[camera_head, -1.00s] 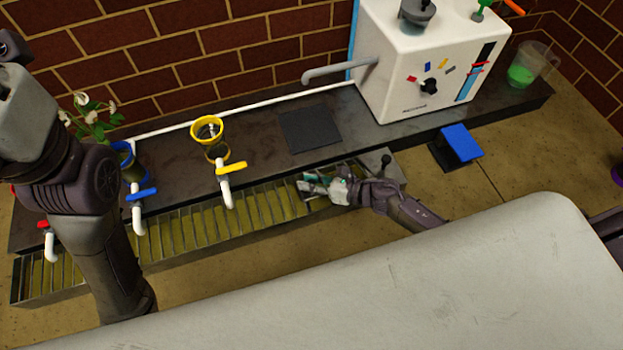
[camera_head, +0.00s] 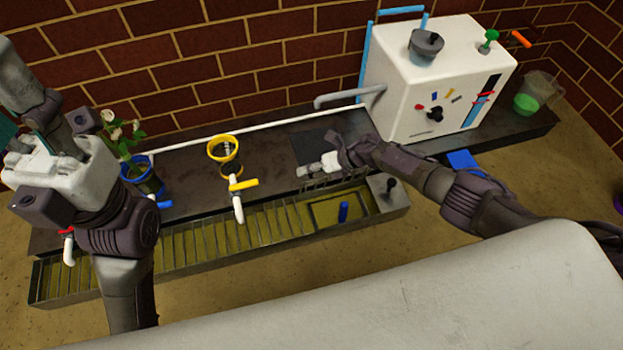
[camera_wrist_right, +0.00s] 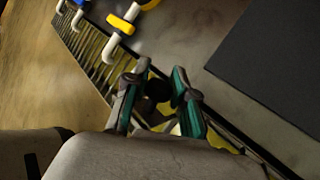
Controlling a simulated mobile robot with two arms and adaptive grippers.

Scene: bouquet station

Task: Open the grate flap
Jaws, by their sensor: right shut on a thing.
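The grate flap (camera_head: 338,182) is the right-hand barred part of the long grate (camera_head: 210,243). It stands tilted up at the back edge of an opening, and a blue upright piece (camera_head: 343,212) shows inside. My right gripper (camera_head: 305,171) is at the flap's raised bars, close to the dark square mat. In the right wrist view my right gripper (camera_wrist_right: 156,92) has its teal-padded fingers around a dark part, mostly hidden between them. My left gripper (camera_head: 22,158) is raised at the far left, and its fingers are unclear.
A yellow-handled tap (camera_head: 242,185) and a yellow-rimmed funnel (camera_head: 224,148) stand left of the flap. The dark mat (camera_head: 311,148) lies behind it. A black-knobbed lever (camera_head: 390,186) is at the trough's right end. A white machine (camera_head: 435,85) stands behind on the right.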

